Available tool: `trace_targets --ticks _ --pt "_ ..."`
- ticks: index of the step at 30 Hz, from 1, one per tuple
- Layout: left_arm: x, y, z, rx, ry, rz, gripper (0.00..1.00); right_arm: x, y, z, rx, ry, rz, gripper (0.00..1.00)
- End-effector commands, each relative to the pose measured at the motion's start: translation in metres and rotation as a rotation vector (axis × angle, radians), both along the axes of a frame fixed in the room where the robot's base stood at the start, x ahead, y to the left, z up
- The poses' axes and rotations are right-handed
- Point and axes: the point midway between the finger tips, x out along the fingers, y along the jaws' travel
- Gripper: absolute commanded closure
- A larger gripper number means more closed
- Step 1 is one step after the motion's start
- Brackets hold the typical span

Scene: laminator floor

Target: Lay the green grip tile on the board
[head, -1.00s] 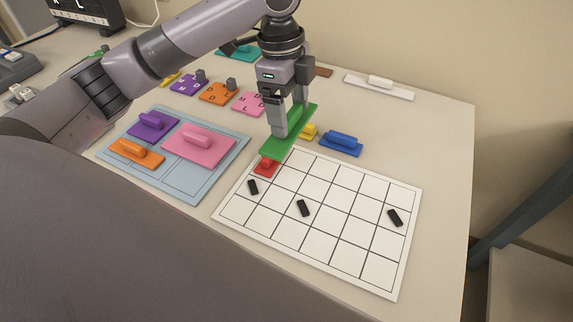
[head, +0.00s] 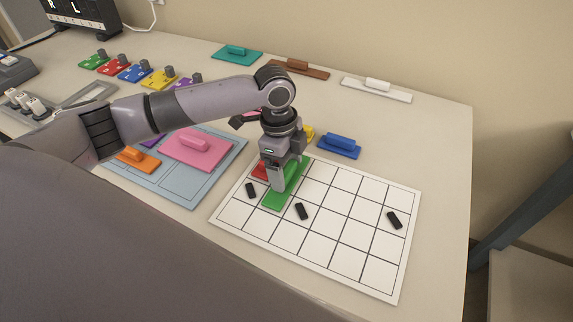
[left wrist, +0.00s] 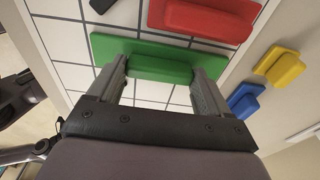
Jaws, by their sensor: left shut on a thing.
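The green grip tile (head: 279,197) is a flat strip with a raised grip, at the left part of the white gridded board (head: 345,270). My left gripper (head: 281,186) is shut on its grip. In the left wrist view the green tile (left wrist: 110,46) lies between the fingers of the gripper (left wrist: 160,78), over the grid. It looks on or just above the board; I cannot tell if it touches. The red tile (head: 260,169) sits beside it in the board's corner, partly hidden by my gripper; it also shows in the left wrist view (left wrist: 205,18). My right gripper is not in view.
Small black blocks (head: 301,211) stand on the board. A blue tray (head: 186,186) with pink (head: 198,152) and orange tiles is to the left. A blue tile (head: 340,146) lies behind the board. White, brown and teal tiles line the back. The board's right side is mostly clear.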

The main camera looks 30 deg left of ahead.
Motion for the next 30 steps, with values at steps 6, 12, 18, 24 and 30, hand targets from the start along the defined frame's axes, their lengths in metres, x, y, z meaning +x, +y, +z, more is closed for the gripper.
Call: trace_targets --ticks 6,12,18,24,30 --pt "0.000 0.000 0.000 -0.001 -0.001 0.000 0.70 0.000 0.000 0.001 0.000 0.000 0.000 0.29" --pt "0.000 0.000 -0.002 0.000 -0.001 0.000 0.00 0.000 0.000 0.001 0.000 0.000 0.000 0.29" --pt "0.001 0.000 0.001 0.000 -0.002 -0.001 0.00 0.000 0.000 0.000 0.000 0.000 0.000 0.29" --pt "0.001 0.003 0.030 -0.001 -0.005 -0.001 0.00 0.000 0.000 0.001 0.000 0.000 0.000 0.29" --pt "0.001 0.008 0.074 -0.001 -0.006 0.000 0.00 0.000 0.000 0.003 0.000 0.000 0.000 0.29"
